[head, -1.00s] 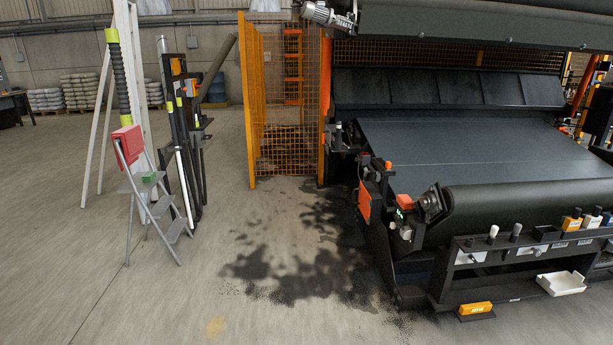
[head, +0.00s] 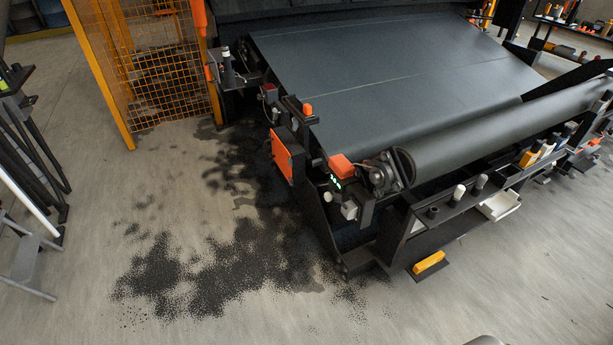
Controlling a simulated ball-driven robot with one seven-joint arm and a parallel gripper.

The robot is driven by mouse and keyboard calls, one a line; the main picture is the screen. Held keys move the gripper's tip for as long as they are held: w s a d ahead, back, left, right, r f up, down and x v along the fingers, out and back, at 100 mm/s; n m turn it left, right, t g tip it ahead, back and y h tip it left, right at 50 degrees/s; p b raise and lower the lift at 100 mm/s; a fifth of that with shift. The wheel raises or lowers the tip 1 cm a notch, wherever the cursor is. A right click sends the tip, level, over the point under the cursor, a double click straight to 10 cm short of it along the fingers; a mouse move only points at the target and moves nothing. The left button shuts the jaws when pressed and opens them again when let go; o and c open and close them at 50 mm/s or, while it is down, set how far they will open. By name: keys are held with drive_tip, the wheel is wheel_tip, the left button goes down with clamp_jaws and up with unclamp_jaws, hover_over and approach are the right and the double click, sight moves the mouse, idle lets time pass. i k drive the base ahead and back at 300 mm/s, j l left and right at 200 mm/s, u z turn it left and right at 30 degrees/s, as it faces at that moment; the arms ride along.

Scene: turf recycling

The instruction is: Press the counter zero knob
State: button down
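A small counter with a lit green display (head: 335,182) sits at the near left corner of the machine, under an orange-red cover (head: 342,167). A small pale knob (head: 328,197) shows just below the display. A light grey block (head: 349,210) is beside it on the right. They are too small to tell for certain which part is the zero knob. My gripper is not in view, and nothing touches the counter.
The roller (head: 500,130) and belt bed (head: 400,75) extend right of the counter. A tool rail (head: 450,210) runs along the front, with a yellow pedal (head: 429,263) below. Orange fencing (head: 150,60) stands back left. Black granules (head: 210,265) cover open floor at left.

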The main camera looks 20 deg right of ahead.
sight(328, 197)
drive_tip(key=i, duration=0.8)
drive_tip(key=i+u, duration=0.15)
drive_tip(key=i, duration=0.7)
drive_tip(key=l, duration=0.1)
